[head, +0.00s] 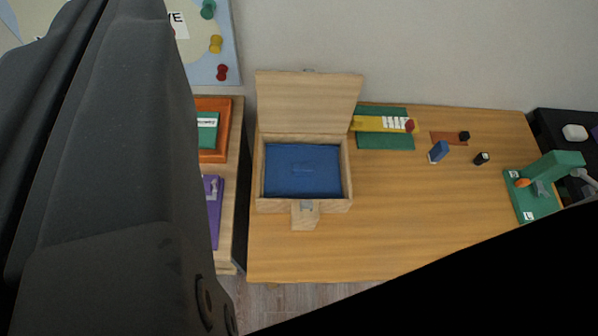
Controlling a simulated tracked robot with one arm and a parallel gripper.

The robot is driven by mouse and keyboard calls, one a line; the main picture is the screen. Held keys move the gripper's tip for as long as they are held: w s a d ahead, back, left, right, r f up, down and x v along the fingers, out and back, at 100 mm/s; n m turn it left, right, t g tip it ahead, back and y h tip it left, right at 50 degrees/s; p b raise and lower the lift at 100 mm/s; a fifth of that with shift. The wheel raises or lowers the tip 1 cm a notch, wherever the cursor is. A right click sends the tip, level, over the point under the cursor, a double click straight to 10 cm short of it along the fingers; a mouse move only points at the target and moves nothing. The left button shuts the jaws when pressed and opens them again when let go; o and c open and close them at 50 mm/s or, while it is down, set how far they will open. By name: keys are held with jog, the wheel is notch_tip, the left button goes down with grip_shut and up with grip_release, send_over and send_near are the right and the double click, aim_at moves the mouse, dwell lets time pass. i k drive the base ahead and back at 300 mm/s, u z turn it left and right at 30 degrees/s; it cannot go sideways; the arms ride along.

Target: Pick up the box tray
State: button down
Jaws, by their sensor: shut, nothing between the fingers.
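The box tray (285,180) is a blue, flat insert with a faint raised mark in its middle. It sits inside an open wooden box (262,207) on the wooden desk. The box lid (307,103) stands raised at the back. A small latch piece (305,215) hangs at the front of the box. My gripper's fingers do not show. A large dark grey part of my arm covers the left of the view. Nothing covers the tray.
Right of the box are a green mat (385,142) with a yellow strip, a blue block (439,151), small black pieces and a green stand (540,205). At left, an orange tray (222,130) and a purple item (212,210) sit on another surface. The desk's front is clear.

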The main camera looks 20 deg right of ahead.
aim_at(293, 171)
jog(key=u, duration=1.5)
jog(key=k, duration=0.95)
jog(key=z, duration=1.45)
jog(key=i, duration=1.05)
